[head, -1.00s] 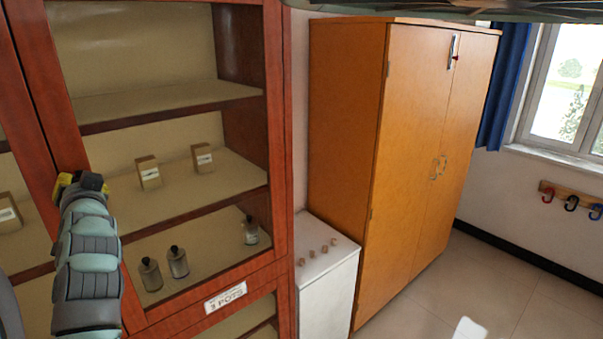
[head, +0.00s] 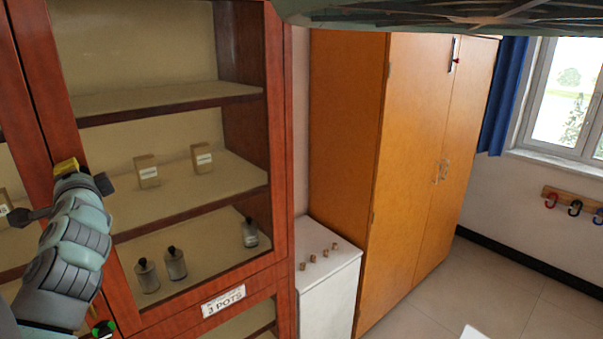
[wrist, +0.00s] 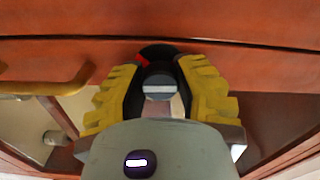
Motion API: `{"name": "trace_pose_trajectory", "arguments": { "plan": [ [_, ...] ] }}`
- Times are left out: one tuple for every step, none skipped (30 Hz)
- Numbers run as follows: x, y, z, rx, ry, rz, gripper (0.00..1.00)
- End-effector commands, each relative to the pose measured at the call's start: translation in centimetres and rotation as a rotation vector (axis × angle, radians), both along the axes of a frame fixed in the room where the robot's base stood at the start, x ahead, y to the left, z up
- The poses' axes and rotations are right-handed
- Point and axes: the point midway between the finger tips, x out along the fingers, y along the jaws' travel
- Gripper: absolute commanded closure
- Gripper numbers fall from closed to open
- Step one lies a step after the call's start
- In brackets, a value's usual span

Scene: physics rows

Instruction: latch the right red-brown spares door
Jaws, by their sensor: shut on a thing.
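The right red-brown door (head: 45,95), a wooden frame around a see-through pane, fills the left of the head view and looks closed against the cabinet. My gripper (head: 78,170) is at its left stile, seen from behind. In the wrist view my gripper (wrist: 160,85) has its yellow fingers closed around a round black latch knob (wrist: 157,54) with a red mark and a grey bar. The knob sits at the dark seam between red-brown wood strips (wrist: 220,58). The fingers partly hide the knob, so I cannot tell whether the latch is engaged.
A brass-coloured handle (wrist: 45,88) lies left of the fingers in the wrist view. Small boxes (head: 147,171) and bottles (head: 176,263) stand on shelves behind the pane. A label (head: 223,300) reads "3 POTS". An orange wardrobe (head: 420,150) and white cabinet (head: 330,280) stand right.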

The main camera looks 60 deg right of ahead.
Motion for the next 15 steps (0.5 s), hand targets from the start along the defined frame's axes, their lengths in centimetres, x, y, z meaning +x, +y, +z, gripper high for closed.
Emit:
{"name": "trace_pose_trajectory", "arguments": {
  "plan": [
    [0.00, -0.02, -0.25, 0.017, 0.001, 0.001, 1.00],
    [0.01, -0.03, -0.26, 0.025, -0.002, 0.001, 1.00],
    [0.01, -0.04, -0.26, 0.034, -0.003, 0.001, 1.00],
    [0.00, -0.04, -0.25, 0.041, -0.005, 0.001, 1.00],
    [0.01, -0.05, -0.26, 0.047, -0.007, 0.001, 1.00],
    [0.01, -0.05, -0.23, 0.053, -0.009, 0.000, 1.00],
    [0.01, -0.05, -0.25, 0.055, -0.010, 0.000, 1.00],
    [0.01, -0.05, -0.25, 0.058, -0.010, 0.000, 1.00],
    [0.01, -0.04, -0.24, 0.061, -0.011, 0.000, 1.00],
    [0.01, -0.04, -0.24, 0.063, -0.012, 0.000, 1.00],
    [0.01, -0.04, -0.23, 0.064, -0.012, 0.000, 1.00],
    [0.01, -0.03, -0.23, 0.065, -0.012, 0.001, 1.00],
    [0.01, -0.03, -0.23, 0.065, -0.012, 0.001, 1.00],
    [0.01, -0.03, -0.23, 0.065, -0.012, 0.001, 1.00],
    [0.01, -0.03, -0.23, 0.065, -0.012, 0.001, 1.00]
  ]
}}
